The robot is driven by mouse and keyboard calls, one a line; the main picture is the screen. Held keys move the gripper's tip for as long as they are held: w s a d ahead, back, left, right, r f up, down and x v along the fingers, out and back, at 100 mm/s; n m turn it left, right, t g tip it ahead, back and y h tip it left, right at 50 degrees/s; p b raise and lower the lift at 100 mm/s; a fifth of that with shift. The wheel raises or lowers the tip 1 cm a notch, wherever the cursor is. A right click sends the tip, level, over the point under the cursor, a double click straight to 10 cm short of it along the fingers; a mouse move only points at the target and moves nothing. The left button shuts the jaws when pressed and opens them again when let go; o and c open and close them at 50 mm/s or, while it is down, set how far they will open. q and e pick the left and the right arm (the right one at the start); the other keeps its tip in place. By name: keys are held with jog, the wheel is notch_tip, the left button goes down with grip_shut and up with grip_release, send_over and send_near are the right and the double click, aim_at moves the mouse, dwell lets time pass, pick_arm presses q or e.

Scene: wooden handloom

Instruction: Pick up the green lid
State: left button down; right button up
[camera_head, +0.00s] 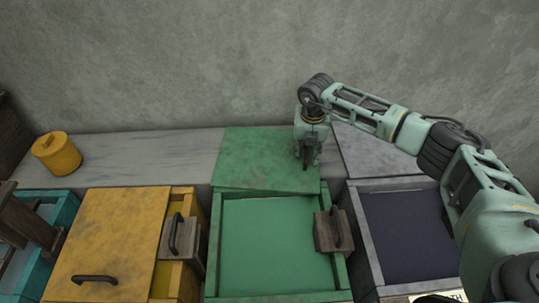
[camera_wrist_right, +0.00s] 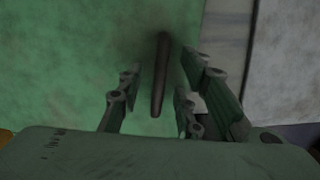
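The green lid (camera_head: 255,160) lies flat on the grey ledge behind the green vat, its front edge close to the vat's back rim. My right gripper (camera_head: 307,158) points down over the lid's right part and hides the handle in the head view. In the right wrist view the green lid (camera_wrist_right: 60,75) fills the left side, and its dark bar handle (camera_wrist_right: 160,78) lies between the fingers of my right gripper (camera_wrist_right: 163,85). The fingers are open, with a gap on both sides of the handle. My left gripper is not in view.
The green vat (camera_head: 212,245) stands open, with a handled wooden block (camera_head: 333,231) on its right rim. A yellow lid (camera_head: 105,240) covers much of the yellow vat at left. A dark-filled vat (camera_head: 365,240) and a grey lid (camera_head: 370,150) are at right. A yellow pot (camera_head: 57,155) stands on the ledge.

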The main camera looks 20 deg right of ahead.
jog(key=shift+f, duration=0.35)
jog(key=c, duration=0.6)
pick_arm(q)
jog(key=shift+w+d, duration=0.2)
pick_arm(e)
grip_shut()
jog(key=shift+w+r, duration=0.1)
